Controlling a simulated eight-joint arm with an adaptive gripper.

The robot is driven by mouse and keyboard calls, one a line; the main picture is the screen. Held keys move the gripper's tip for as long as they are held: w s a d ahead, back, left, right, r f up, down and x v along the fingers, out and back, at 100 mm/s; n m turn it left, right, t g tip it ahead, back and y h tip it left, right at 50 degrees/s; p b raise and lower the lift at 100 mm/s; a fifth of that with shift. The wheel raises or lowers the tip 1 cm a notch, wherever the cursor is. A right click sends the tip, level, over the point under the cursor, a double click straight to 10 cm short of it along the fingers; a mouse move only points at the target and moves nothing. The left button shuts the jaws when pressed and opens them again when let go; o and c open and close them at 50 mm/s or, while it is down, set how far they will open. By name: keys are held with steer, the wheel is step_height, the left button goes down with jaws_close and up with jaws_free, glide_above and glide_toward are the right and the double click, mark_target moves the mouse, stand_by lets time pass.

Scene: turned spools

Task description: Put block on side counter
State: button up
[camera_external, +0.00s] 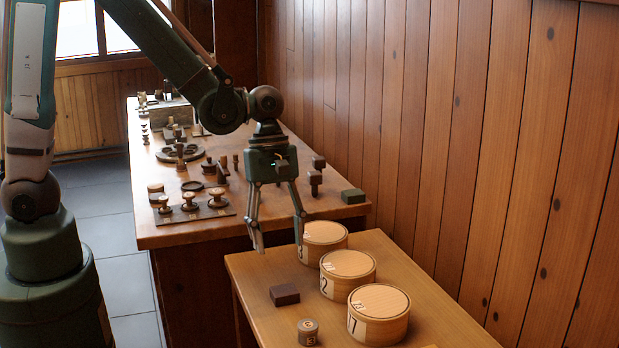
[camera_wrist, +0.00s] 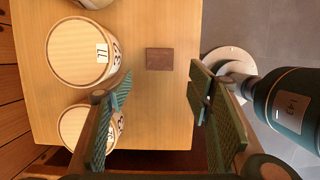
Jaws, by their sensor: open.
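A small dark brown block (camera_external: 285,294) lies flat on the smaller light wooden counter (camera_external: 262,268) in front. The block also shows in the wrist view (camera_wrist: 159,59), ahead of my fingertips and between their lines. My gripper (camera_external: 280,244) is open and empty, pointing down above the back part of this counter. In the wrist view, the two green finger pads (camera_wrist: 160,88) stand wide apart with bare wood between them.
Three round lidded boxes (camera_external: 379,313) stand in a row along the counter's right side, close to my gripper. A small numbered spool (camera_external: 308,332) stands near the block. Turned pieces (camera_external: 190,201) crowd the workbench. A plank wall (camera_external: 450,130) bounds the right.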

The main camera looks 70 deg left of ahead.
steer(key=shift+a+r, duration=0.1)
steer(key=shift+r, duration=0.25)
steer(key=shift+r, duration=0.1)
stand_by(0.5)
steer(key=s+a+r+m+t+y, duration=0.1)
steer(key=s+a+r+m+t, duration=0.2)
steer(key=s+a+r+m, duration=0.2)
steer(key=s+a+r+m+t+y, duration=0.2)
steer(key=s+a+r+m+t, duration=0.2)
steer(key=r+m, duration=0.9)
steer(key=s+a, duration=0.2)
steer(key=s, duration=0.2)
steer(key=shift+s+a, duration=0.2)
steer(key=shift+s, duration=0.15)
